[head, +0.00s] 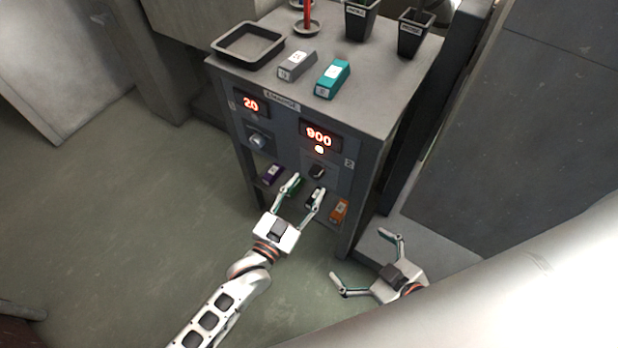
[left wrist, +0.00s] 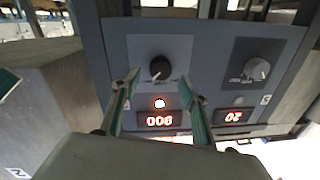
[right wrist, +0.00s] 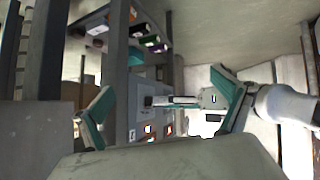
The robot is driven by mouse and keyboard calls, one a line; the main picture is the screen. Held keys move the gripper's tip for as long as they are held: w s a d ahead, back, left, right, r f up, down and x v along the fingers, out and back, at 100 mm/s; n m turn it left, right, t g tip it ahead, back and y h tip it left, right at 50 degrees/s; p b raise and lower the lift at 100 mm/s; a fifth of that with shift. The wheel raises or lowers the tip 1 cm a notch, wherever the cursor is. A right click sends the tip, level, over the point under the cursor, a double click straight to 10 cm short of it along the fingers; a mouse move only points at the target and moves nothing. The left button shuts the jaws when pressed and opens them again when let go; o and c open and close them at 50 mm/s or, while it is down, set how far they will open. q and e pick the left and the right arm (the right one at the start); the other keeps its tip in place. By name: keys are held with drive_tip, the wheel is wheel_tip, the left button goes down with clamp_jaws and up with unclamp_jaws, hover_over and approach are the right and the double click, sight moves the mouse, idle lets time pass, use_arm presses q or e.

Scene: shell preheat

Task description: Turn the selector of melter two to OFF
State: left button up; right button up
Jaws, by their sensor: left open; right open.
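The dark selector knob of melter two (head: 317,171) sits on the cabinet's front panel, below a red 900 display (head: 319,134) and a lit red lamp (head: 319,149). In the left wrist view, upside down, the same knob (left wrist: 160,68) appears between and just beyond my fingertips. Its exact setting is too small to read. My left gripper (head: 305,186) is open in front of the knob; I see no contact. My right gripper (head: 362,257) is open and empty, low at the right of the cabinet.
Melter one's grey knob (head: 257,140) and its 20 display (head: 251,105) are to the left. A lower shelf holds a purple block (head: 272,174), an orange block (head: 339,209) and others. A black tray (head: 247,46), blocks and pots stand on top. Open floor lies left.

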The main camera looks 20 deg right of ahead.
sight(314, 176)
use_arm(q)
drive_tip(key=shift+x, duration=1.15)
drive_tip(key=shift+w+d+f+b, duration=0.15)
drive_tip(key=shift+w+d+b, duration=0.1)
drive_tip(key=shift+d+b, duration=0.1)
drive_tip(key=shift+w, duration=0.2)
drive_tip(key=c, duration=1.1)
use_arm(e)
drive_tip(key=shift+w+a+r, duration=0.3)
drive_tip(key=shift+w, duration=0.05)
